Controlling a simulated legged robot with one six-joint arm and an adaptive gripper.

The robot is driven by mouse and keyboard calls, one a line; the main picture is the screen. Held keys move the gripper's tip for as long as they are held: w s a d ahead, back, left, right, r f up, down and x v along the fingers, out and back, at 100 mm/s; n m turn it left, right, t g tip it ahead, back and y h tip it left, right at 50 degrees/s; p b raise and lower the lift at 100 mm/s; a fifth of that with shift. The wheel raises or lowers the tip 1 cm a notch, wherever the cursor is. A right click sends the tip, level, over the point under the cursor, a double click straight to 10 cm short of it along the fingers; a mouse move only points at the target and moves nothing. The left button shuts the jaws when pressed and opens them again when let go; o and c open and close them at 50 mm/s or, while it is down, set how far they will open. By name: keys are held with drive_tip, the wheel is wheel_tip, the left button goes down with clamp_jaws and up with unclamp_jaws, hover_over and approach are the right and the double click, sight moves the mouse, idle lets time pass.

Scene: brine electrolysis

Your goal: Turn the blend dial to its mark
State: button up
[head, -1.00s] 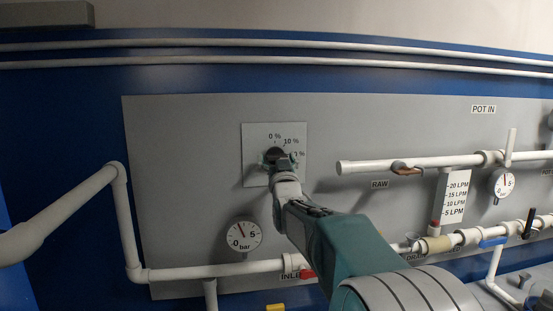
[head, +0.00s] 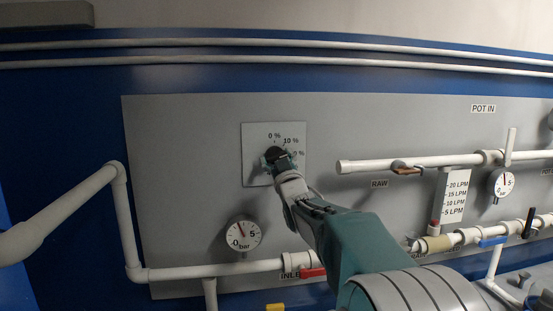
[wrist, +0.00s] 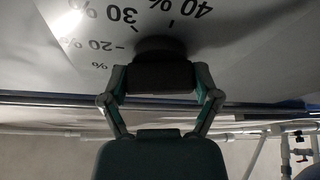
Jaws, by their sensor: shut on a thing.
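The blend dial (head: 273,153) is a dark round knob on a light square plate (head: 255,137) on the grey panel. The plate is printed with "0 %" and "10 %" in the head view, and with "20 %", "30 %" and "40 %" in the wrist view. My gripper (head: 278,160) is shut on the dial. In the wrist view the dark dial (wrist: 160,46) shows above the gripper (wrist: 160,78), between its two fingers. The dial's pointer and mark are hidden.
A pressure gauge (head: 243,234) is below the plate, above a white pipe (head: 215,269) with a red handle (head: 312,272). White pipes, a flow scale (head: 455,197) and another gauge (head: 501,183) are to the right. Bare panel lies left of the plate.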

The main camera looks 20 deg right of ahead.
drive_tip(key=n+y, duration=0.1)
drive_tip(key=n, duration=0.1)
drive_tip(key=n+y, duration=0.1)
drive_tip(key=n, duration=0.2)
drive_tip(key=shift+g+y, duration=0.3)
drive_tip(key=shift+y, duration=0.1)
drive_tip(key=n+y, duration=0.1)
drive_tip(key=n, duration=0.2)
drive_tip(key=n+g+y, duration=0.1)
drive_tip(key=n, duration=0.2)
drive_tip(key=shift+g, duration=0.3)
drive_tip(key=n, duration=0.2)
drive_tip(key=n+g, duration=0.1)
drive_tip(key=n, duration=0.1)
drive_tip(key=shift+f+g+y, duration=0.1)
drive_tip(key=shift+g+y, duration=0.2)
drive_tip(key=shift+y, duration=0.1)
drive_tip(key=shift+f+n+g, duration=0.15)
drive_tip(key=shift+n+g, duration=0.25)
drive_tip(key=shift+n, duration=0.8)
drive_tip(key=shift+w+a+f, duration=0.1)
drive_tip(key=o, duration=1)
drive_tip(key=shift+c, duration=0.2)
drive_tip(key=shift+a, duration=0.1)
drive_tip(key=shift+r, duration=0.2)
